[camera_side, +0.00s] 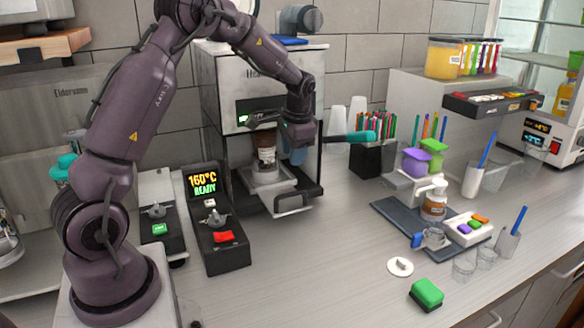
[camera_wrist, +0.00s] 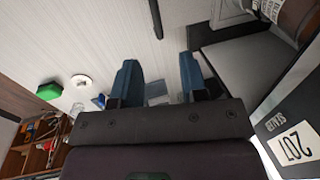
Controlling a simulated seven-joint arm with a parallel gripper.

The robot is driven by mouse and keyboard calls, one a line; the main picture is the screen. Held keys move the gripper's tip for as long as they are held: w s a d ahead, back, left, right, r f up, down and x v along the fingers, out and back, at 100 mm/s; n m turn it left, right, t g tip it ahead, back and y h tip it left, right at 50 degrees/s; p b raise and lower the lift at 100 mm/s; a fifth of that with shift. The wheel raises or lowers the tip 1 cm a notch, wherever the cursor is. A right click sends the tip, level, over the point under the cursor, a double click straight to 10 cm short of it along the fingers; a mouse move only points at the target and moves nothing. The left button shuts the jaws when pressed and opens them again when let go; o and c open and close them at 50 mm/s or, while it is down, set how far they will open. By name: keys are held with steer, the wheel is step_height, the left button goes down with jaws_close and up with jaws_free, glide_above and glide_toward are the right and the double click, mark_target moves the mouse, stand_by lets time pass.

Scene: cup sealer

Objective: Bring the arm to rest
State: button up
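My gripper (camera_side: 293,156) hangs at the front of the cup sealer (camera_side: 225,75), just right of a brown cup (camera_side: 266,150) and apart from it. In the wrist view my gripper (camera_wrist: 160,72) has its two blue fingers spread, with nothing between them. The cup stands upright on the sealer's tray (camera_side: 290,200). It also shows, cut off, in the top right corner of the wrist view (camera_wrist: 296,14). My arm reaches over from the left, bent at the elbow.
A black pen holder (camera_side: 373,158) is to the right, with a dark mat (camera_side: 395,215) carrying containers. A green sponge (camera_side: 426,294) and white disc (camera_side: 400,267) lie in front. The central counter is clear.

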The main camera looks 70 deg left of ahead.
steer(key=shift+d+r, duration=0.1)
steer(key=shift+r, duration=0.45)
steer(key=s+d+r+t, duration=0.2)
steer(key=s+d+r, duration=0.2)
steer(key=s+d, duration=0.2)
steer(key=s+d+r+t+h, duration=0.1)
steer(key=s+d+r, duration=0.3)
steer(key=s+d, duration=0.3)
steer(key=s+d+r+t+h, duration=0.1)
steer(key=s+d+r+t, duration=0.1)
steer(key=s+d+r, duration=0.2)
steer(key=s+d, duration=0.3)
steer(key=d, duration=0.3)
steer(key=shift+d+r+t, duration=0.15)
steer(key=shift+r+t, duration=0.15)
steer(key=shift+r, duration=0.1)
